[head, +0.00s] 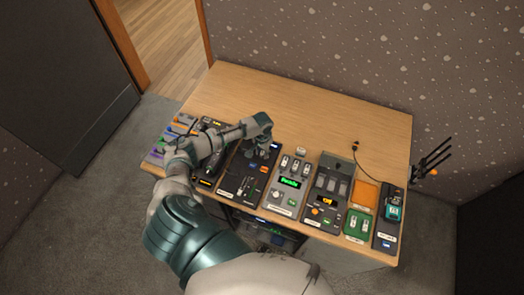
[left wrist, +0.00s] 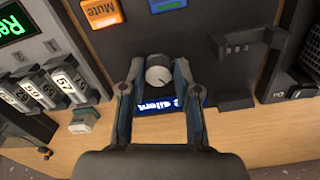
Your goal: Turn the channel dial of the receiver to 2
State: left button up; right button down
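The dark receiver panel (head: 236,186) lies on the wooden table in the head view, partly hidden by my left arm. In the left wrist view, a round dial (left wrist: 158,72) with a pale grey face and a pointer mark sits on a dark panel. A lit blue display (left wrist: 170,106) reading "Silent" is beside it, partly covered by my fingers. My left gripper (left wrist: 159,75) has one finger on each side of the dial, with gaps seeming to show between fingers and dial. It also shows over the panel in the head view (head: 260,134). My right gripper is not in view.
An orange Mute button (left wrist: 101,12) and a blue button (left wrist: 165,5) are near the dial. A neighbouring panel with numbered faders (left wrist: 62,84) and a green display (head: 289,183) stands close by. More control panels fill the table's front; its back (head: 290,95) is clear.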

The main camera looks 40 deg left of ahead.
aim_at(262, 153)
pick_arm(q)
jog(key=shift+o, duration=1.4)
jog(key=shift+s+a+f, duration=0.1)
jog(key=shift+d, duration=0.2)
jog(key=shift+r, duration=0.25)
notch_tip(262, 153, up, 12)
jog(key=shift+f, duration=0.25)
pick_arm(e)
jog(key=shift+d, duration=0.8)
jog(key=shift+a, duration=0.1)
pick_arm(q)
jog(key=shift+f, duration=0.1)
